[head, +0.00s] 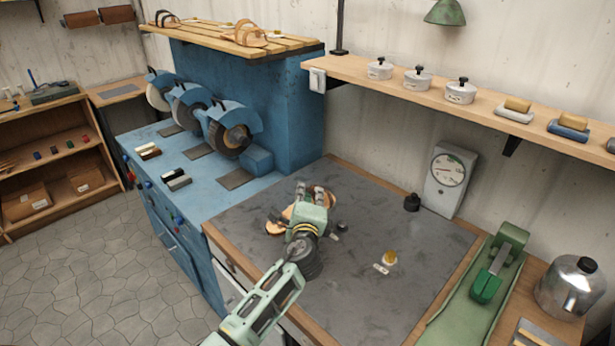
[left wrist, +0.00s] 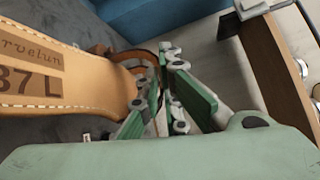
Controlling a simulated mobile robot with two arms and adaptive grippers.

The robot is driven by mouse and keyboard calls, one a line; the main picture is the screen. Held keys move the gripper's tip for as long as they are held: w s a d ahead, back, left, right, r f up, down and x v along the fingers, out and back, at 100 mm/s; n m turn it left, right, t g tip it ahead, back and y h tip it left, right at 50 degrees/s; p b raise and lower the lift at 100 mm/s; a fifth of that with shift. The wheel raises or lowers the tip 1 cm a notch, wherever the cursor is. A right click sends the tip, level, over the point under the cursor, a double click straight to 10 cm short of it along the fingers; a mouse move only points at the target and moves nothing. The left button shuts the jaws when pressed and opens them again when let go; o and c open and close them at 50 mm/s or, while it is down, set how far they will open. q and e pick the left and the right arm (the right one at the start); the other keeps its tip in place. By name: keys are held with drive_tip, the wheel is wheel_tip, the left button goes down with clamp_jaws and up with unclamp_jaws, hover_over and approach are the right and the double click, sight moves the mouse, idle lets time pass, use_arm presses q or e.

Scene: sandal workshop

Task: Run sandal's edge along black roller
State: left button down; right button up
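A tan leather sandal (left wrist: 70,78) marked "37 L" fills the left of the left wrist view, its sole running to my left gripper (left wrist: 160,70). The fingers are close together with a thin tan part of it between them, and a brown strap curves behind. In the head view my left gripper (head: 312,196) is over the grey mat, partly covering tan sandal parts (head: 275,228). A small dark piece (head: 342,227) lies just right of it; I cannot tell whether it is the black roller. My right gripper is not in view.
The mat (head: 350,285) is mostly clear. A dial gauge (head: 449,178) stands behind, a green tool (head: 490,275) at right. Blue grinding wheels (head: 232,130) stand at left. A shelf (head: 400,88) overhangs the back.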

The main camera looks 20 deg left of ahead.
use_arm(q)
drive_tip(key=shift+s+a+f, duration=0.1)
drive_tip(key=shift+f, duration=0.2)
wheel_tip(320, 180, down, 8)
drive_tip(key=b, duration=0.8)
drive_tip(key=shift+s+d, duration=0.25)
drive_tip(key=shift+d, duration=0.6)
idle(0.9)
drive_tip(key=shift+w, duration=0.2)
idle(0.7)
drive_tip(key=shift+b+x, duration=0.55)
drive_tip(key=shift+x, duration=0.2)
drive_tip(key=shift+d+f, duration=0.1)
drive_tip(key=shift+d, duration=0.05)
drive_tip(key=shift+d, duration=0.15)
drive_tip(key=shift+w+b, duration=0.3)
drive_tip(key=shift+b, duration=0.05)
idle(0.6)
